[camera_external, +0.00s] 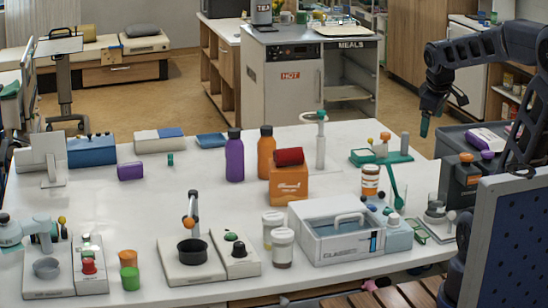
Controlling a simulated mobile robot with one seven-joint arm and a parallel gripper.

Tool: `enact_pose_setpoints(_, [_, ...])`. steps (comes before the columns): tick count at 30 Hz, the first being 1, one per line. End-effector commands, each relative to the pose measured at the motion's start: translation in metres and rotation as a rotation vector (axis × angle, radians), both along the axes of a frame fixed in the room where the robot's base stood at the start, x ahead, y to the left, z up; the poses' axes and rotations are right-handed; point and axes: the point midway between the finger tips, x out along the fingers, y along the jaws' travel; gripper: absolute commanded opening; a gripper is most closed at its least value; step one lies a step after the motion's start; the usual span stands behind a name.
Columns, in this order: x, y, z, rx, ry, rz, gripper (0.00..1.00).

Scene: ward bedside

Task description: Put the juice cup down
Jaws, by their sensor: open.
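My gripper (424,127) hangs pointing down at the upper right, above and beyond the right rear part of the white table. It looks empty, with open jaws, though the fingertips are small and dark here. I cannot tell for sure which thing is the juice cup. A small orange cup (127,258) and a small green cup (129,279) stand close together at the front left of the table, far from my gripper.
The white table (335,155) is crowded. A purple bottle (234,158) and an orange bottle (266,150) stand near its middle. A white case (335,232), two lidded jars and a dark bin (455,148) take up the right side. Clear patches lie at the middle left.

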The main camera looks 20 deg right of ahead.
Motion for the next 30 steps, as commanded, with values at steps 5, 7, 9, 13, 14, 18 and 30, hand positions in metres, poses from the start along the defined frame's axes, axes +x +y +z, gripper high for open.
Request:
enact_pose_setpoints(5, [-0.050, 0.002, 0.004, 0.179, -0.042, -0.298, 0.79])
enact_pose_setpoints(7, [-0.065, 0.003, 0.003, 0.240, -0.049, -0.394, 0.79])
enact_pose_setpoints(9, [-0.076, 0.004, 0.003, 0.290, -0.054, -0.471, 0.79])
enact_pose_setpoints(13, [-0.089, 0.005, 0.001, 0.347, -0.054, -0.562, 0.79])
enact_pose_setpoints(14, [-0.091, 0.005, 0.001, 0.355, -0.054, -0.574, 0.79])
enact_pose_setpoints(18, [-0.093, 0.005, 0.000, 0.367, -0.054, -0.593, 0.79])
enact_pose_setpoints(30, [-0.093, 0.005, 0.000, 0.365, -0.054, -0.591, 0.79])
